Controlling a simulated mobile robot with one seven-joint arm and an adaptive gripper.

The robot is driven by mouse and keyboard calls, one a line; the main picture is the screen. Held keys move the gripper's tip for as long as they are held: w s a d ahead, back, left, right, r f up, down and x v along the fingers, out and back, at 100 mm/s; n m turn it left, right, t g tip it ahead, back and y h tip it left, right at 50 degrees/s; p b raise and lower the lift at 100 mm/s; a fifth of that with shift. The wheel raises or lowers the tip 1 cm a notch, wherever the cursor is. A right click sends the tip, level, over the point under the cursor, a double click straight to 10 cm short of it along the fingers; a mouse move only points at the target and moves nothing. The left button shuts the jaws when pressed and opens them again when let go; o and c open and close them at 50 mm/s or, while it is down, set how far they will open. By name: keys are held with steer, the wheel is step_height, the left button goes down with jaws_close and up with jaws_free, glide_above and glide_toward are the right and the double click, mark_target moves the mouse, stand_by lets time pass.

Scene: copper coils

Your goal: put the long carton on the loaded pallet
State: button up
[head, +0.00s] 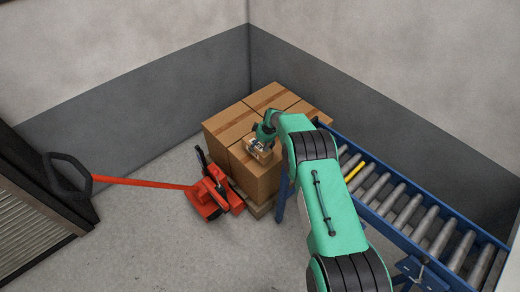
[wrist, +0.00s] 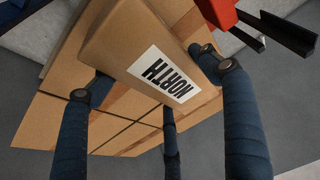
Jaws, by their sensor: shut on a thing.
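My gripper (head: 264,139) is over the loaded pallet (head: 261,209), near the front of its stack of large brown cartons (head: 229,123). It is shut on a smaller brown carton (head: 258,153). In the wrist view the held carton (wrist: 130,38) has a white label reading NORTH, and dark blue fingers (wrist: 152,80) are on either side of it. The stack's taped tops (wrist: 65,122) lie beneath it. I cannot tell whether the held carton touches them.
A red pallet jack (head: 213,192) stands at the pallet's left, its handle reaching left. A blue-framed roller conveyor (head: 408,213) with one yellow roller runs along the right. Walls meet behind the stack. The floor (head: 150,235) at the front left is clear.

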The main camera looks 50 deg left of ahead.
steer(key=shift+a+f, duration=0.1)
steer(key=shift+f, duration=0.15)
steer(key=shift+f+b, duration=0.45)
steer(key=shift+f, duration=1.45)
steer(key=shift+f, duration=0.15)
steer(key=o, duration=1.5)
steer(key=shift+c, duration=0.2)
steer(key=shift+r, duration=0.5)
steer(key=shift+p+v, duration=1.3)
steer(key=shift+v, duration=4.35)
